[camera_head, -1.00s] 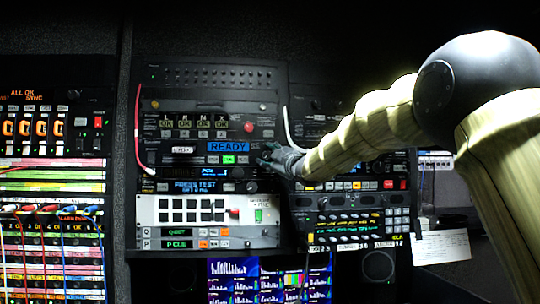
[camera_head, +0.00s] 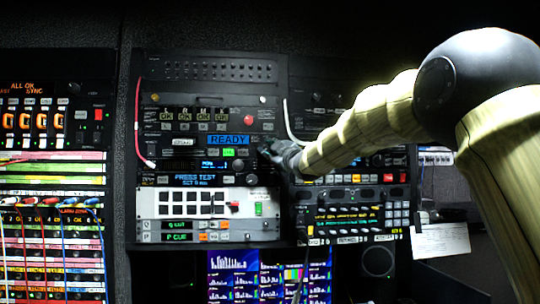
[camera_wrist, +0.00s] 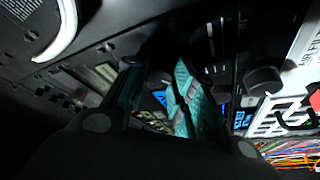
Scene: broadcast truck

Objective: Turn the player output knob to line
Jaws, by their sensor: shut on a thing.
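The player panel with the blue READY display (camera_head: 229,140) is in the middle rack in the head view. My gripper (camera_head: 268,152) is at this panel's right edge, right of and just below the display. In the wrist view, the teal-padded fingers of my gripper (camera_wrist: 183,97) are close together against the panel. They are shut on a small knob, which the fingers and the dark view mostly hide. I cannot read its pointer or its label.
Another dark knob (camera_wrist: 262,80) stands beside the fingers in the wrist view. A white cable (camera_head: 290,124) hangs just above my gripper, and a red cable (camera_head: 138,120) runs down the rack's left side. A white panel with black buttons (camera_head: 207,205) is below.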

